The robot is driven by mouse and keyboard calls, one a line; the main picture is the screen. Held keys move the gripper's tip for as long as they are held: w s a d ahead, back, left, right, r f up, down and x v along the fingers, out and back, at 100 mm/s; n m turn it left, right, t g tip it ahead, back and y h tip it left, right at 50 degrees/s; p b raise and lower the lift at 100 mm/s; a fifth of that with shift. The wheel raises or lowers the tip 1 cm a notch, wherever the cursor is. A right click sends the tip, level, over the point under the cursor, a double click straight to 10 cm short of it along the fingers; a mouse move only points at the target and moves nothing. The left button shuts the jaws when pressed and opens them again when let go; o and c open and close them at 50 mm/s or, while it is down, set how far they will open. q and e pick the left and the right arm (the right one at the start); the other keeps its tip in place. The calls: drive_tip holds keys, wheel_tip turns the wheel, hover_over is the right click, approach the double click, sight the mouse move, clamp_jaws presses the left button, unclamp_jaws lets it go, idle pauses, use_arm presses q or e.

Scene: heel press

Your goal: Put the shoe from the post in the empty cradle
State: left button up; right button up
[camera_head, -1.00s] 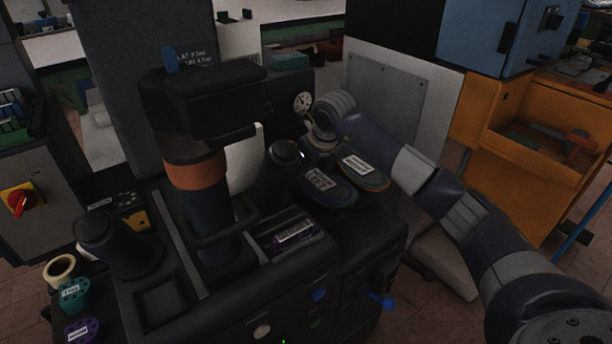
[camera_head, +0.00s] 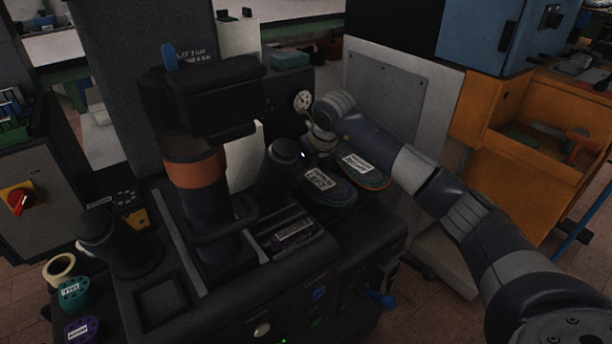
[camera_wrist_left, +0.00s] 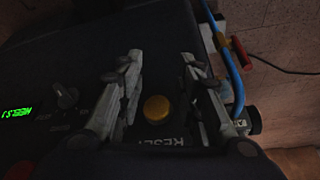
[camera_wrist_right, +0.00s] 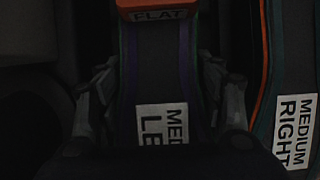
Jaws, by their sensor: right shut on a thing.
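My right gripper (camera_wrist_right: 158,90) is shut on a dark shoe (camera_wrist_right: 152,65) with a purple edge and a white label reading MEDIUM LE, the rest cut off. An orange piece marked FLAT (camera_wrist_right: 160,10) sits at its far end. Beside it is a MEDIUM RIGHT shoe (camera_wrist_right: 284,60) with a teal and orange edge. In the head view my right arm reaches behind the black machine; the fingers are hard to make out there. Two labelled soles (camera_head: 330,190) lie side by side near its wrist. My left gripper (camera_wrist_left: 163,95) is open and empty above a panel, outside the head view.
A press column with an orange band (camera_head: 195,172) stands left of my right wrist. A slot holds a labelled purple-edged thing (camera_head: 292,234). A square recess (camera_head: 160,304) looks empty. A yellow RESET button (camera_wrist_left: 157,108) lies below my left gripper. An orange bin (camera_head: 470,125) stands right.

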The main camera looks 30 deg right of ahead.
use_arm(q)
drive_tip(key=shift+w+d+r+t, duration=0.1)
drive_tip(key=shift+w+d+t, duration=0.05)
drive_tip(key=shift+w, duration=0.25)
drive_tip(key=shift+w+d+r+t, duration=0.1)
drive_tip(key=shift+w+t, duration=0.05)
drive_tip(key=shift+w, duration=0.25)
use_arm(e)
drive_tip(key=shift+f, duration=0.2)
use_arm(q)
drive_tip(key=shift+d, duration=0.1)
use_arm(e)
drive_tip(key=shift+f, duration=0.25)
idle(0.6)
drive_tip(key=o, duration=1.7)
drive_tip(key=shift+o, duration=0.2)
